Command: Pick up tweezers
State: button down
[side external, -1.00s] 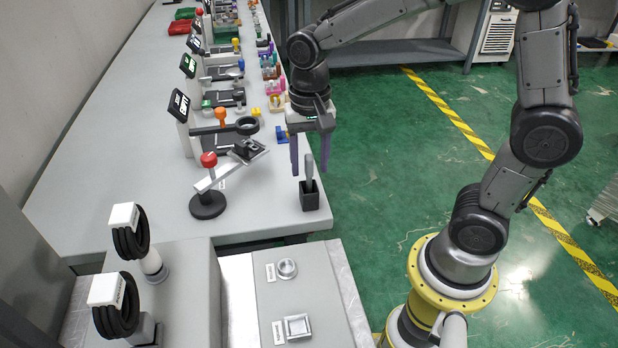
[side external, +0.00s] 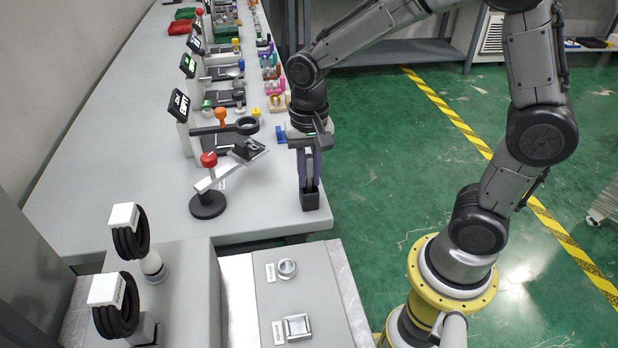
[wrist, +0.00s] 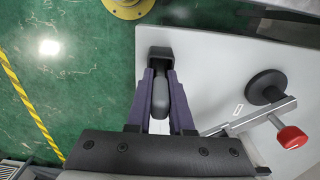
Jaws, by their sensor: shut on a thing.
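The tweezers (side external: 309,170) stand upright in a small black holder (side external: 309,200) at the table's near right corner. My gripper (side external: 309,180) points straight down over the holder, its purple fingers on both sides of the tweezers and shut on them. In the wrist view the grey tweezers (wrist: 160,95) lie between the two fingers (wrist: 160,85), and the black holder (wrist: 160,54) shows just beyond the fingertips. The tweezers' lower end is hidden inside the holder.
A lever stand with a red knob (side external: 209,159) and round black base (side external: 207,205) stands left of the holder. Behind it are several machine stations with small displays.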

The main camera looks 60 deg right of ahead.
jog(key=shift+r, duration=0.1)
notch_tip(320, 180, up, 10)
jog(key=shift+f, duration=0.1)
jog(key=c, duration=1.3)
grip_release()
grip_shut()
